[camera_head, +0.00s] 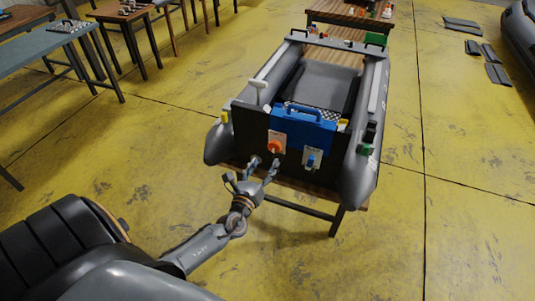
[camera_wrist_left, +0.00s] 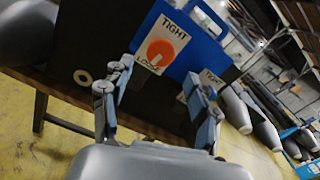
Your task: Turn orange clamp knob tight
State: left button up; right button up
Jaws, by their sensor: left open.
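The orange clamp knob (camera_head: 274,147) sits on a white plate on the dark end board of a grey inflatable boat (camera_head: 352,180). In the left wrist view the orange knob (camera_wrist_left: 160,52) shows above and between my fingers, with "TIGHT" printed above it and "LOOSE" below. I cannot tell which way the knob points. My left gripper (camera_head: 264,164) is open and empty, just in front of and below the knob, apart from it. Its fingers also show in the left wrist view (camera_wrist_left: 160,76). My right gripper is not in view.
A blue clamp block with a handle (camera_head: 304,113) sits over the board. A blue knob (camera_head: 311,161) on a second white plate is to the right of the orange one. The boat rests on a wooden table (camera_head: 291,188). Side tables (camera_head: 40,42) stand at the upper left.

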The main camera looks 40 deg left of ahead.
aim_at(274, 148)
pick_arm(q)
jog(key=b+x, duration=0.1)
jog(key=x, duration=0.7)
jog(key=shift+w+f, duration=0.1)
jog(key=shift+f+n+b, duration=0.2)
jog(key=shift+n+b, duration=0.35)
jog(key=shift+n, duration=1.15)
jog(key=n+b, duration=0.1)
jog(key=n, duration=0.4)
jog(key=shift+d+r+b, duration=0.1)
jog(key=shift+r+b, duration=0.05)
jog(key=shift+b, duration=0.15)
jog(key=n, duration=0.3)
jog(key=shift+b, duration=0.3)
jog(key=shift+n+b, duration=0.5)
jog(key=shift+n, duration=1.1)
jog(key=n+b, duration=0.1)
jog(key=n, duration=0.8)
jog(key=shift+r, duration=0.2)
jog(key=n+p, duration=0.1)
jog(key=n, duration=0.4)
jog(key=shift+f+n+p, duration=0.1)
jog(key=shift+n+p, duration=0.35)
jog(key=shift+n, duration=0.75)
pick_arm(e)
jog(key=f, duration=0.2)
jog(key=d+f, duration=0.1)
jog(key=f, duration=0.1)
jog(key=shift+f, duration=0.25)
